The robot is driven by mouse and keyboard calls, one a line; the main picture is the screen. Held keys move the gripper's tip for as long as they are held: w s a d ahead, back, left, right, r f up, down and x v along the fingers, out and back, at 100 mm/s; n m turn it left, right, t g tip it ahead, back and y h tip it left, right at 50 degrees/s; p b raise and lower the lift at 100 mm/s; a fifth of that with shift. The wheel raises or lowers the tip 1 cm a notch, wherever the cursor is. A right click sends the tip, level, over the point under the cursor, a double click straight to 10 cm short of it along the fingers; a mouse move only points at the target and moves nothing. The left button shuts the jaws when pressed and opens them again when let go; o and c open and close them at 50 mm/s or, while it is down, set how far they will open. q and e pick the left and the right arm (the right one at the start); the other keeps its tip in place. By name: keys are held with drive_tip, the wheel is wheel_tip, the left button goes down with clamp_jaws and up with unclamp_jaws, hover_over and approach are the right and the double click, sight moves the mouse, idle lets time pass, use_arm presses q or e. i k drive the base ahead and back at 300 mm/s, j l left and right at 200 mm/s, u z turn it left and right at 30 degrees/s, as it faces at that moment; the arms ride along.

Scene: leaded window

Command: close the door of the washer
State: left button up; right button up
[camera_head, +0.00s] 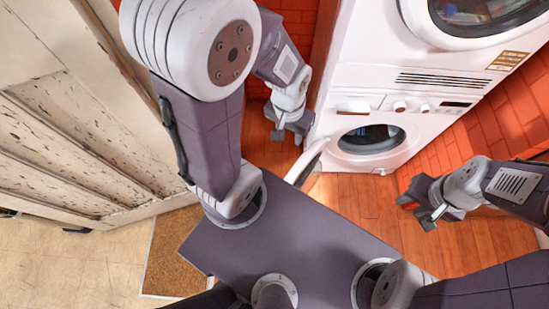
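The white washer (334,125) is the lower of two stacked machines at the upper right. Its round opening (371,139) faces me, with something dark and bluish inside. Its door (306,163) is open, swung out from the left side of the opening and seen nearly edge-on. My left gripper (288,137) is above and left of the door, near the washer's left side. Its fingers look apart and empty; I cannot tell whether it touches the door. My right gripper (416,211) is right of and below the washer, clear of it, with fingers apart and nothing between them.
A second white machine (400,55) with a round door sits on top of the washer. Red brick wall (500,118) stands behind. A worn pale wooden door (70,120) fills the left. The wooden floor (350,205) in front of the washer is clear. A brown mat (170,255) lies lower left.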

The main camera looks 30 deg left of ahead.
sight(297, 176)
drive_tip(key=k+j+z, duration=0.25)
drive_tip(key=j, duration=0.3)
drive_tip(key=k+j+z, duration=0.2)
drive_tip(key=j, duration=0.3)
drive_tip(key=k+j+z, duration=0.25)
drive_tip(key=j, duration=0.25)
drive_tip(key=k+j+z, duration=0.25)
drive_tip(key=j, duration=0.2)
drive_tip(key=i+l+u, duration=0.2)
drive_tip(key=i+l, duration=0.15)
